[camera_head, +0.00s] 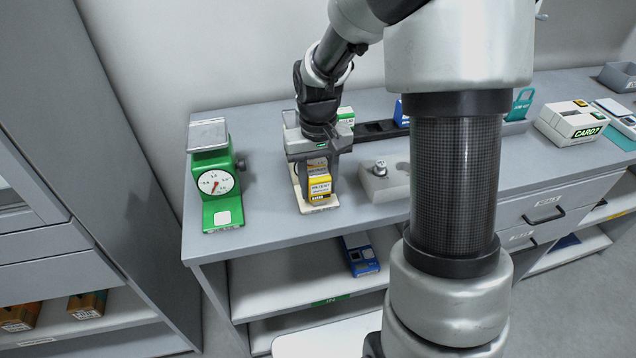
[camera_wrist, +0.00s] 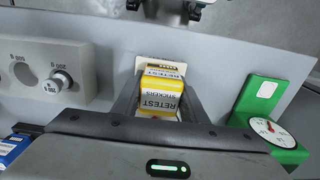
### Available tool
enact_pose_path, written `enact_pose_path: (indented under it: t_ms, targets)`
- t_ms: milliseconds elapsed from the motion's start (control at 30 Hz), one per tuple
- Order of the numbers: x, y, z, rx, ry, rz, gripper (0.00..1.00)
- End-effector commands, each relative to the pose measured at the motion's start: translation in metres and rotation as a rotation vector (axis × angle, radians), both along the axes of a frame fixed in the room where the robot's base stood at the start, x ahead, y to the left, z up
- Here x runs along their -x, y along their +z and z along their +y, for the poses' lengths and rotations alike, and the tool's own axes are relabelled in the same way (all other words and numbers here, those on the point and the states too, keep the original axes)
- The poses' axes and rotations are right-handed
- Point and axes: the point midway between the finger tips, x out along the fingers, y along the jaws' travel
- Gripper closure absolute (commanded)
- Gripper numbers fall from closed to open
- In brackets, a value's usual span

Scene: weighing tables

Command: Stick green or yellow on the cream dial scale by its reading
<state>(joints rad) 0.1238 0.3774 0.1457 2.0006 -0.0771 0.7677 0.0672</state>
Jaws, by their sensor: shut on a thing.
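My gripper (camera_head: 318,160) is shut on a yellow block marked RETEST STICKERS (camera_head: 319,188). In the wrist view the block (camera_wrist: 160,97) sits between the two fingers (camera_wrist: 155,105). Below and partly behind the block is a cream base (camera_head: 322,207), whose edge also shows in the wrist view (camera_wrist: 143,62). It may be the foot of the cream dial scale; no cream dial shows, as my gripper and the block cover that area. I cannot tell whether the block touches the base. A green block (camera_head: 346,115) stands behind my gripper.
A green dial scale (camera_head: 222,213) with a red needle stands at left. A grey weight holder with a knobbed weight (camera_head: 381,169) is at right. A blue block (camera_head: 360,254) lies on the lower shelf. A white box marked CARD (camera_head: 570,123) is at far right.

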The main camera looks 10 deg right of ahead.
Motion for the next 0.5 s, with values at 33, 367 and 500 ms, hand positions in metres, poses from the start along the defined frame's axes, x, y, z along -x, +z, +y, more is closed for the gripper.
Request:
enact_pose_path:
  t_ms: [33, 367, 500]
  targets:
    - [0.001, 0.000, 0.000, 0.000, 0.000, 0.002, 0.79]
    - [0.000, 0.026, 0.000, 0.000, 0.000, -0.001, 0.79]
    - [0.000, 0.038, 0.000, 0.000, 0.001, -0.001, 0.79]
